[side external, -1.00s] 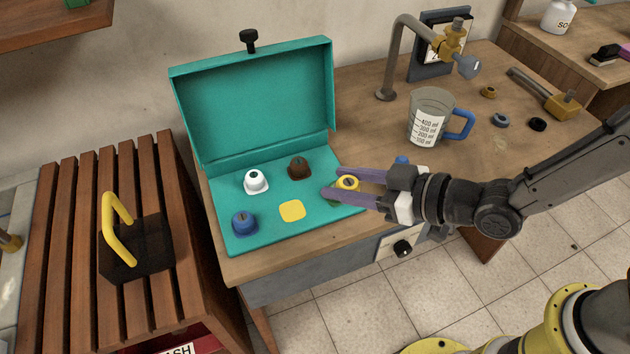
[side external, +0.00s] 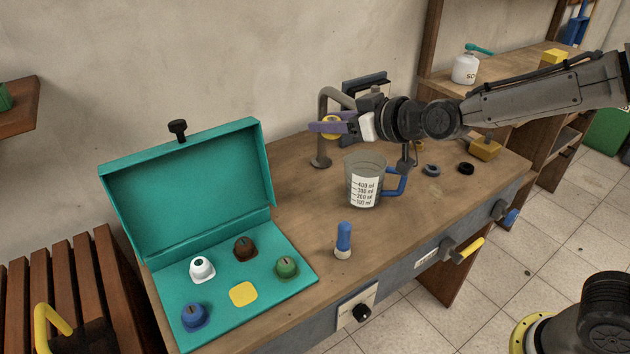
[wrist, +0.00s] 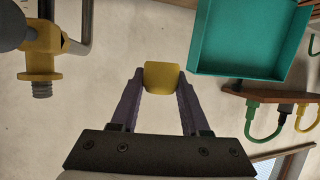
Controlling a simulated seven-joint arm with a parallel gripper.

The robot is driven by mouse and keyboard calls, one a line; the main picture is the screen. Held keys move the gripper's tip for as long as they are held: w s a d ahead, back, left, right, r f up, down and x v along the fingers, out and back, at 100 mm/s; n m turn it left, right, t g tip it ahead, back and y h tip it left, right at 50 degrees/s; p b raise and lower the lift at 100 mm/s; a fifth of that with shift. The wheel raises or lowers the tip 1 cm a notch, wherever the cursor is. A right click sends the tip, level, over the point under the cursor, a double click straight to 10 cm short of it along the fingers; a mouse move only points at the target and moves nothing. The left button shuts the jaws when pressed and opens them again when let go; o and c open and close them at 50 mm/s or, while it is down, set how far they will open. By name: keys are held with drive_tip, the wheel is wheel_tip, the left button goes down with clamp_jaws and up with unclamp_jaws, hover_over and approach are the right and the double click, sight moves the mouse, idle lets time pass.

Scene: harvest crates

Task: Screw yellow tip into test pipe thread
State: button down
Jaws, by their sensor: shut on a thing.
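My gripper (side external: 334,127) is shut on the yellow tip (side external: 329,121), raised above the bench near the test pipe. In the wrist view the yellow tip (wrist: 163,72) is pinched between the ends of the two purple fingers. The test pipe (side external: 324,140) is a grey bent tube standing on the bench. My gripper hides its outlet in the side view. In the wrist view its yellow fitting (wrist: 38,62) with a grey threaded end (wrist: 41,89) is at the left, apart from the tip.
The open teal case (side external: 187,190) holds white, brown, green and blue tips and a bare yellow square (side external: 243,293). A measuring cup (side external: 364,184) stands below my gripper. A blue-topped bottle (side external: 343,241) is near the front edge. Rings lie at right.

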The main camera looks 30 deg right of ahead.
drive_tip(key=shift+m+h, duration=0.7)
drive_tip(key=shift+h, duration=0.1)
drive_tip(key=w+d+r, duration=0.1)
drive_tip(key=d+r, duration=0.2)
drive_tip(key=d, duration=0.1)
drive_tip(key=w+d+r, duration=0.1)
drive_tip(key=d+r, duration=0.3)
drive_tip(key=w+d+r, duration=0.1)
drive_tip(key=d+r, duration=0.3)
drive_tip(key=shift+w+d+r, duration=0.2)
drive_tip(key=shift+w+d, duration=0.05)
drive_tip(key=shift+d, duration=0.05)
drive_tip(key=shift+d+r, duration=0.35)
drive_tip(key=shift+r, duration=0.05)
drive_tip(key=shift+s, duration=0.1)
drive_tip(key=shift+f, duration=2.9)
drive_tip(key=shift+f, duration=1.35)
drive_tip(key=shift+c, duration=1.5)
unclamp_jaws()
